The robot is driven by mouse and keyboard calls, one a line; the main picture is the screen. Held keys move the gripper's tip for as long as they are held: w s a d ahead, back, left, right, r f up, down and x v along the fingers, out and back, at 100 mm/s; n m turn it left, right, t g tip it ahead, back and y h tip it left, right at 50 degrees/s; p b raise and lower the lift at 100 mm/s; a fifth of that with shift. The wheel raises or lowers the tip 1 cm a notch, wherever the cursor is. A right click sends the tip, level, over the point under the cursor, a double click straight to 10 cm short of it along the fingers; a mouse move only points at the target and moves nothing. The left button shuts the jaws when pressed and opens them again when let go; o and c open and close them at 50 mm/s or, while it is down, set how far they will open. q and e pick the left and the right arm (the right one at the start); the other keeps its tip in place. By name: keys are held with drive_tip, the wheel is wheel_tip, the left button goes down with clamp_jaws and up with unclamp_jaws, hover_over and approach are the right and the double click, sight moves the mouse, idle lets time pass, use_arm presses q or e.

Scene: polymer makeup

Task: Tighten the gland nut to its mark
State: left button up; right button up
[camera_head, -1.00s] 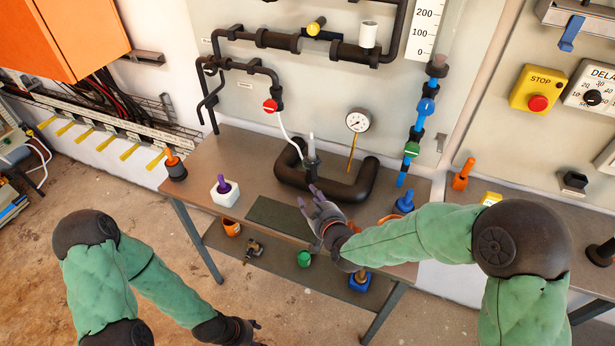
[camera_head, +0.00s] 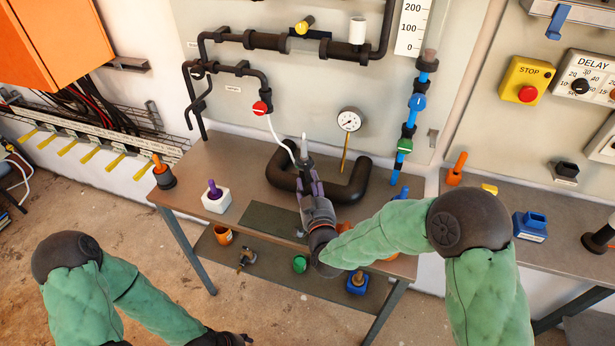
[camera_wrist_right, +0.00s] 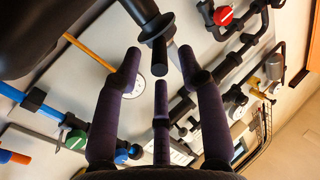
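The gland nut appears to belong to the upright fitting with a pale tip (camera_head: 304,146) on the black U-shaped pipe (camera_head: 350,190). My right gripper (camera_head: 304,172) is at that fitting, just in front of it, and covers its lower part. In the right wrist view a black rod with a wide collar (camera_wrist_right: 154,27) reaches between the purple fingers (camera_wrist_right: 160,72). The fingers are spread around the rod, with gaps showing, so the gripper is open. I cannot make out a mark. My left gripper (camera_head: 232,340) is at the bottom edge, mostly cut off.
A gauge (camera_head: 349,120) with a yellow stem stands behind the pipe. A white block with a purple peg (camera_head: 215,200) and a black cup with an orange peg (camera_head: 163,178) are on the table's left. A dark mat (camera_head: 262,218) lies in front. A lower shelf holds several small parts.

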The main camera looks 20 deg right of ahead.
sight(306, 166)
drive_tip(key=shift+w+d+b, duration=0.2)
drive_tip(key=shift+w+b, duration=0.1)
drive_tip(key=shift+w, duration=1.7)
clamp_jaws()
